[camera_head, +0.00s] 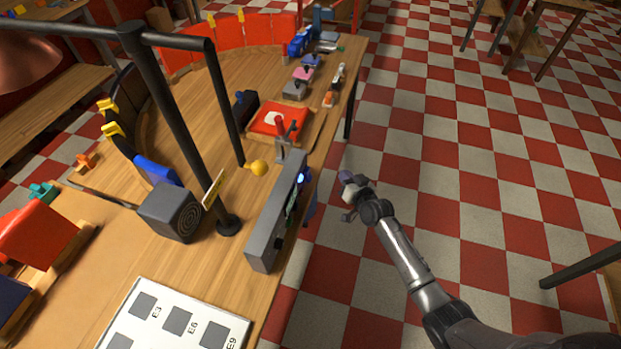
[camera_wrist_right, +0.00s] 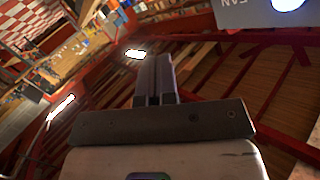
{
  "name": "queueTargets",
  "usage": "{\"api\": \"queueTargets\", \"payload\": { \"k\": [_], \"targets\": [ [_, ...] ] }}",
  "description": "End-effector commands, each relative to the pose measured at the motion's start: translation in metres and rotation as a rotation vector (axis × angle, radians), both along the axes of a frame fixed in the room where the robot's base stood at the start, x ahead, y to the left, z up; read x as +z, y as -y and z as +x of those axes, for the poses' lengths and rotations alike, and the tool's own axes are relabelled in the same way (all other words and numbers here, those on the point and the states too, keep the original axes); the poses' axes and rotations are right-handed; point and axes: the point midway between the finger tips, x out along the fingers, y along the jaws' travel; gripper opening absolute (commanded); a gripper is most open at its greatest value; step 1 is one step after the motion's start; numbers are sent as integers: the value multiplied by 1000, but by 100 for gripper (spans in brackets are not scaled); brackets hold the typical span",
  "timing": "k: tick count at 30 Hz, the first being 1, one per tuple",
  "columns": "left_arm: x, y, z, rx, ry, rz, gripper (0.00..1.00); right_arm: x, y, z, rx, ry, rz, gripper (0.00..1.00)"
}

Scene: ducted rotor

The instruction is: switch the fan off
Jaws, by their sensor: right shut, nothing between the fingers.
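A long grey control box (camera_head: 264,232) stands near the right edge of the wooden table, with a glowing blue light (camera_head: 301,178) on its right-facing side. In the right wrist view, a grey panel (camera_wrist_right: 250,14) with the letters "FAN" shows at the upper right, and a bright bluish-white light (camera_wrist_right: 288,4) is cut off by the frame's top. My right gripper (camera_head: 347,180) is over the floor beside the table, right of the box and apart from it. Its fingers (camera_wrist_right: 154,75) are shut and empty. My left gripper is out of view.
A black pole frame (camera_head: 165,110) stands on the table left of the box. A grey box with a spiral face (camera_head: 172,211), a yellow ball (camera_head: 258,168) and a red tray (camera_head: 270,117) are nearby. The checkered floor right of the table is clear around my right arm.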

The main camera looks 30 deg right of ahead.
Motion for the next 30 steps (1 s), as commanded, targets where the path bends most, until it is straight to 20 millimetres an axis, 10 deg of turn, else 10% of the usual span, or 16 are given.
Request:
{"api": "queueTargets", "payload": {
  "k": [30],
  "targets": [
    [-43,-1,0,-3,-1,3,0,-37,-49,61,0,-1,0,0]
  ]
}}
